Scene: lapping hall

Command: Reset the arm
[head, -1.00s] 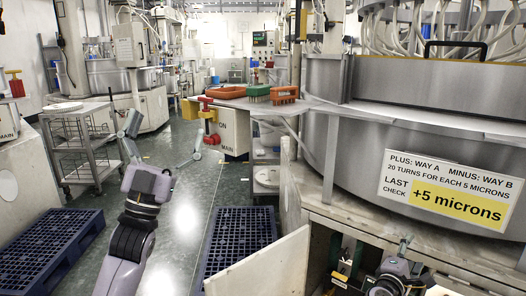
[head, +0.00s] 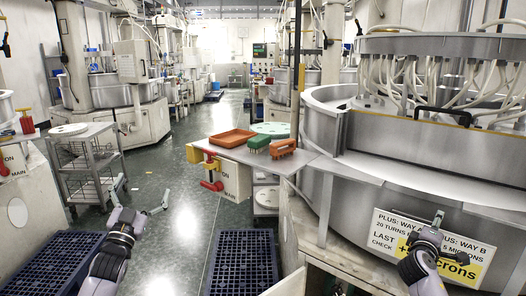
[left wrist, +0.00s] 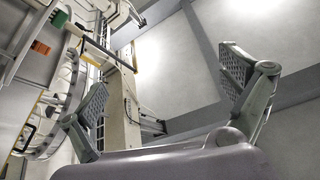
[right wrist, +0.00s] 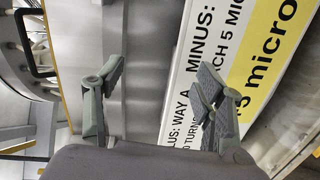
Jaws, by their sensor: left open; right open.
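My left gripper (head: 140,203) is open and empty over the aisle floor at the left of the head view. Its two spread fingers also show in the left wrist view (left wrist: 165,98), with nothing between them. My right gripper (head: 428,230) is raised in front of the white and yellow sign (head: 388,228) on the large grey machine (head: 350,206) and covers part of its text. In the right wrist view (right wrist: 152,98) its fingers are apart and empty, with the sign close behind. I cannot tell whether it touches the sign.
A side shelf (head: 228,152) holds an orange tray (head: 232,139), a green brush (head: 258,142) and an orange brush (head: 283,148). A red valve handle (head: 211,184) sticks out below it. Blue pallets (head: 243,262) lie on the floor. A wire cart (head: 85,160) stands left. The aisle between is clear.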

